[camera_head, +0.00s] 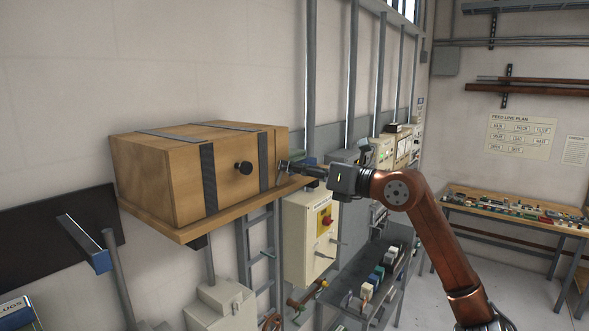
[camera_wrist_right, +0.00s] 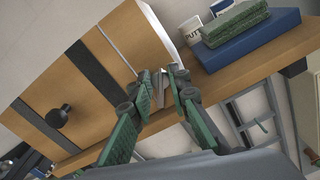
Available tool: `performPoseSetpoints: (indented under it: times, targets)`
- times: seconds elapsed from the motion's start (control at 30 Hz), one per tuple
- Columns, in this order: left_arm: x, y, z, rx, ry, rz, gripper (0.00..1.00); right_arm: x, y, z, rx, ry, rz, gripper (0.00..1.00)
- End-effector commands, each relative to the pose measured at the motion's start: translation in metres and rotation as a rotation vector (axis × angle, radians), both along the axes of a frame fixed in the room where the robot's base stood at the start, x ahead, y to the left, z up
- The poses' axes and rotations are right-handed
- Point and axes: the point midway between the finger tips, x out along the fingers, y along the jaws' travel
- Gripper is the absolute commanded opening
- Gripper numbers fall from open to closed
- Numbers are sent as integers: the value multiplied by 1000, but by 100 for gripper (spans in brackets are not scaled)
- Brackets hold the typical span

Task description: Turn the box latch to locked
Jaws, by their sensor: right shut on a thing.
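The wooden box (camera_head: 180,180) with dark straps and a black round knob (camera_head: 243,167) on its front rests on a wooden shelf. In the wrist view the box (camera_wrist_right: 122,40) and its knob (camera_wrist_right: 57,117) fill the left side. My right gripper (camera_head: 285,165) is at the box's right end, well to the right of the knob. In the wrist view the fingertips of this gripper (camera_wrist_right: 160,87) are closed around a small grey piece by the box's edge. The fingers hide much of it, and I cannot tell whether it is the latch or how it is turned. My left gripper is out of view.
The wooden shelf (camera_wrist_right: 245,72) carries a blue block (camera_wrist_right: 250,40) with a green pad (camera_wrist_right: 235,22) and a white tin (camera_wrist_right: 190,30) beside the gripper. Below hangs a pale switch box (camera_head: 305,250) with a red knob. A workbench (camera_head: 520,207) stands at the far right.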

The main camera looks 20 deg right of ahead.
Motion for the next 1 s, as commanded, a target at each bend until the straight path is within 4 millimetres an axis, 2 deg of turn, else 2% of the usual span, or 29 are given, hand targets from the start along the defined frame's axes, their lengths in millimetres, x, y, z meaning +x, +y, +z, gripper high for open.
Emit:
performPoseSetpoints:
  times: [0.6,1.0]
  targets:
    - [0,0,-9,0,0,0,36,1,-3,2,463,351,-3,0]
    - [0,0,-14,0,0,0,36,1,-4,2,700,534,-2,0]
